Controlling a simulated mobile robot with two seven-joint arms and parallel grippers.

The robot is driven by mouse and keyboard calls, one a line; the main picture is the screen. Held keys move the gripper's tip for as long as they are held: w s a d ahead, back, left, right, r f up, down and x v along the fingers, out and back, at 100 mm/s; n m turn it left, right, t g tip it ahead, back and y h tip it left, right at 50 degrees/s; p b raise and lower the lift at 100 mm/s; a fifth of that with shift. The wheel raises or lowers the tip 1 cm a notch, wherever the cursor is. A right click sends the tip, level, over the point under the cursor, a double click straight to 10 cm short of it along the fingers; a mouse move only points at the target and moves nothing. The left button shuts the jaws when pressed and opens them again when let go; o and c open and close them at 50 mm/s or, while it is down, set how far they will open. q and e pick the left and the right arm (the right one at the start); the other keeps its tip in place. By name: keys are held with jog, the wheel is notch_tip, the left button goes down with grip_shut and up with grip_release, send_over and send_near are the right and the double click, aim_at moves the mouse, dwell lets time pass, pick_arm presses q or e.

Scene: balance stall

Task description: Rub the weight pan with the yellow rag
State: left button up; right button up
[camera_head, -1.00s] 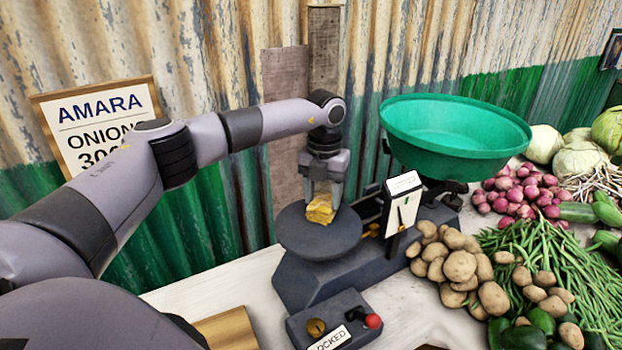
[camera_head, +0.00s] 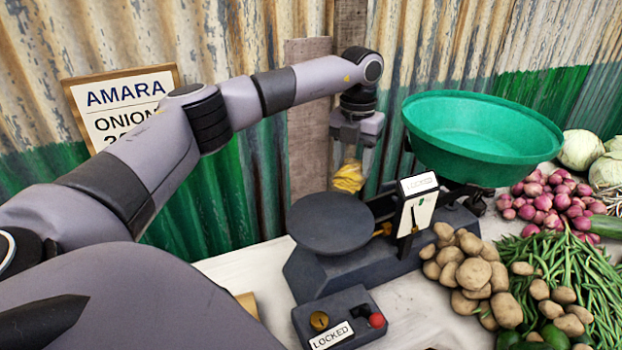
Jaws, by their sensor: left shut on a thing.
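The weight pan (camera_head: 330,224) is a dark grey round plate on the left side of the scale, and its whole top shows bare. My left gripper (camera_head: 349,164) is shut on the yellow rag (camera_head: 348,180), which is bunched between its fingers. The rag shows just past the pan's far right edge. I cannot tell whether it hangs above the pan or behind it, but it seems clear of the surface. My right gripper is not in view.
The scale's green bowl (camera_head: 482,138) stands to the right of the gripper, with a white dial plate (camera_head: 417,212) between bowl and pan. A control box (camera_head: 340,322) marked LOCKED sits in front. Potatoes (camera_head: 474,275) and beans lie right. A corrugated wall (camera_head: 240,190) is close behind.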

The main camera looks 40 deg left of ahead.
pick_arm(q)
jog(key=shift+r, duration=0.9)
